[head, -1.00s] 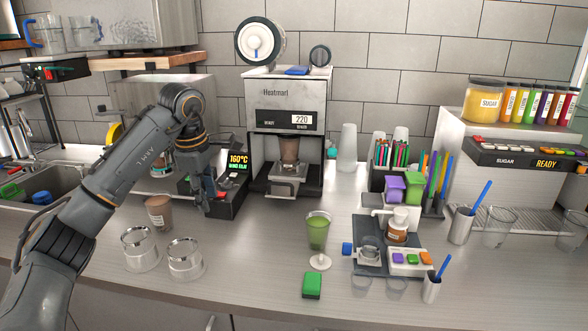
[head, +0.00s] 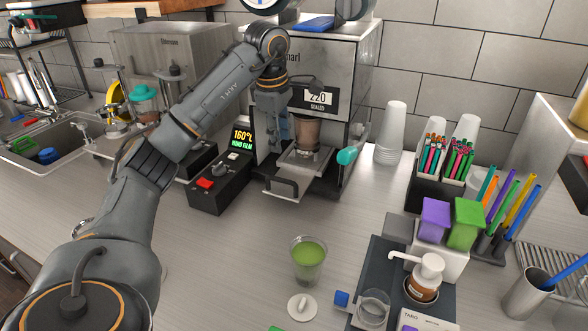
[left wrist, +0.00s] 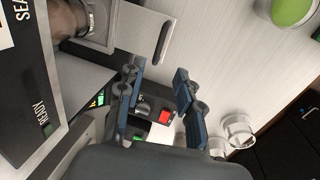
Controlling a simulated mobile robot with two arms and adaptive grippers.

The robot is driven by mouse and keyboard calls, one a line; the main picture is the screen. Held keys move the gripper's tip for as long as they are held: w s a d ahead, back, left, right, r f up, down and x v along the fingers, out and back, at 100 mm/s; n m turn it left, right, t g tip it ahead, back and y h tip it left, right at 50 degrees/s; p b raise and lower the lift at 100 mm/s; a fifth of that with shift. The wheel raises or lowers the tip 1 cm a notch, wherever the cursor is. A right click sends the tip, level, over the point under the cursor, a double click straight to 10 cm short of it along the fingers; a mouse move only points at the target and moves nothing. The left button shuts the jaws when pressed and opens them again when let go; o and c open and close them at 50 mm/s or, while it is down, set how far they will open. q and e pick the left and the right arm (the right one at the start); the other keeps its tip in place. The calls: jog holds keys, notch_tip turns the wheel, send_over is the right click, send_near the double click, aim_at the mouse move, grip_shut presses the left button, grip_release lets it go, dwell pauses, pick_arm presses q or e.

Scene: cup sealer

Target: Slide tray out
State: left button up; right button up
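The sealing machine's metal tray (head: 312,178) juts from the machine's front with its dark bar handle (head: 283,186) foremost. A brown cup (head: 306,131) sits upright in it, under the sealing head. My left gripper (head: 279,145) is at the machine's front left, beside the cup and above the handle; the arm hides part of the machine. In the left wrist view, my left gripper's blue-grey fingers (left wrist: 157,95) are apart with nothing between them. The handle (left wrist: 162,42) lies beyond the fingertips, and the cup (left wrist: 66,18) shows at upper left. My right gripper is not in view.
A black control box (head: 218,182) with a red button stands left of the machine. A teal-ended lever (head: 349,155) sticks out on its right. A green drink cup (head: 308,262) and a white disc (head: 301,307) are in front. The counter between is clear.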

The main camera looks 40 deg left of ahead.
aim_at(285, 180)
pick_arm(q)
jog(key=f, duration=0.4)
jog(key=w+f+p, duration=0.1)
jog(key=f, duration=0.3)
jog(key=w+f+p, duration=0.1)
jog(key=f, duration=0.4)
jog(key=shift+a, duration=0.4)
grip_shut()
